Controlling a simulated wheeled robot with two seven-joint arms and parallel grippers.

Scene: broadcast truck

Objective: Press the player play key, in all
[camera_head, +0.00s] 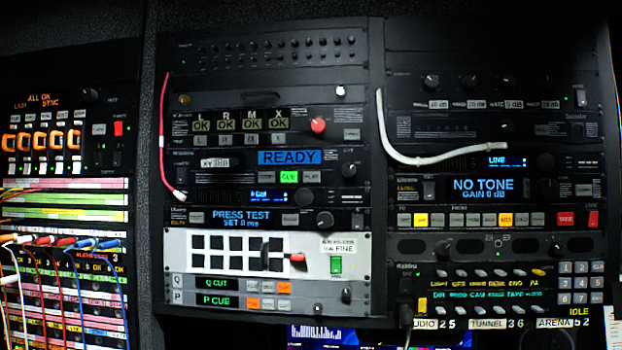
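The player unit sits in the middle rack with a blue display reading READY (289,157). Below the display is a row of small keys. The cue key (290,177) is lit green. The play key (311,176), just right of it, is dark grey and unlit, its label small and hard to read. A grey key sits left of the cue key. Neither of my grippers shows in the head view, and nothing covers the play key.
A red cable (163,130) hangs left of the player. A white cable (430,160) loops over the right rack. Below the player is a unit reading PRESS TEST (241,217). A patch panel with coloured cords (60,241) stands at the left.

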